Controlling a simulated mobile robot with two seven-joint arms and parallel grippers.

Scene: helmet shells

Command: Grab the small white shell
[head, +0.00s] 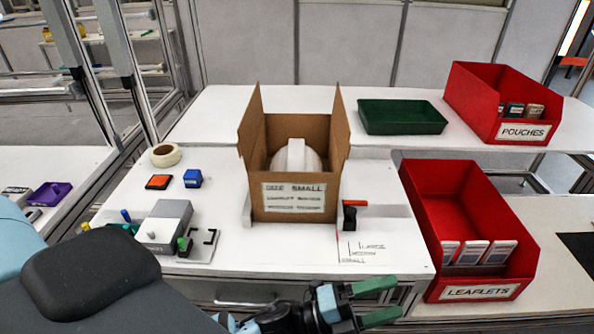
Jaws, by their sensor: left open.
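The small white shell (295,160) sits inside an open cardboard box (292,207) in the middle of the white table. The box's front label begins with "SIZE SMALL", and its side flaps stand up. The front wall hides the lower part of the shell. My left gripper (384,303) is at the bottom of the head view, in front of the table and to the right of the box. Its green fingers are apart with nothing between them. It is well away from the shell. My right gripper does not show.
A red bin of leaflets (440,215) stands right of the box, and a red bin of pouches (475,100) is behind it. A green tray (400,117) lies at the back. A grey device (165,225), a blue block (193,178) and a tape roll (165,155) are left.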

